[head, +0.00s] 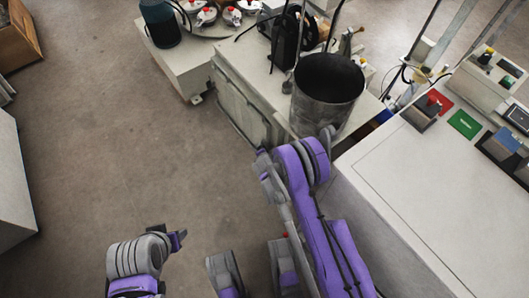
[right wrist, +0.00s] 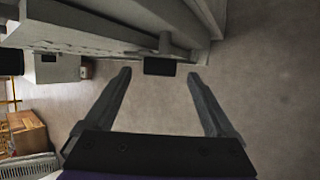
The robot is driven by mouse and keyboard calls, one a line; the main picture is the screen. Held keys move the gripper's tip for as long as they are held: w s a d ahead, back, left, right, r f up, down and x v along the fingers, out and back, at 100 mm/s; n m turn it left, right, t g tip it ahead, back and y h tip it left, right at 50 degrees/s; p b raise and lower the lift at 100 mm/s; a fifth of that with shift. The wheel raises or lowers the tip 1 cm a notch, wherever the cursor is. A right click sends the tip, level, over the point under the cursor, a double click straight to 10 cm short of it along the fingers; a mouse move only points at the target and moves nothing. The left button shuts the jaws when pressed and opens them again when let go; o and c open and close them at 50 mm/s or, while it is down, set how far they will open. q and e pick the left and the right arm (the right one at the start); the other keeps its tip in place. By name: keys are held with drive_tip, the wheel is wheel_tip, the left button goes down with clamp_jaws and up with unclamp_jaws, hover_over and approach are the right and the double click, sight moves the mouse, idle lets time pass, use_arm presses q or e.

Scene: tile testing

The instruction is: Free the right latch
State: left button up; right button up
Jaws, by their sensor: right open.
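My right gripper (right wrist: 160,74) is open in the right wrist view, its two grey fingers spread apart. A small dark block (right wrist: 160,67), which may be the latch, shows between the fingertips on the edge of a pale machine body (right wrist: 90,32). I cannot tell whether a finger touches it. In the head view my right arm reaches up to the pale cabinet (head: 245,108) below a dark metal drum (head: 328,92), and its gripper is hidden.
A white bench (head: 430,190) with red and green panels stands close to the right of my right arm. A low pale table (head: 180,70) with red-topped pots (head: 207,16) is at the back. The brown floor (head: 110,150) on the left is clear.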

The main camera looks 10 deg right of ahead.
drive_tip(key=p+v, duration=0.2)
drive_tip(key=v, duration=0.7)
drive_tip(key=shift+c, duration=0.2)
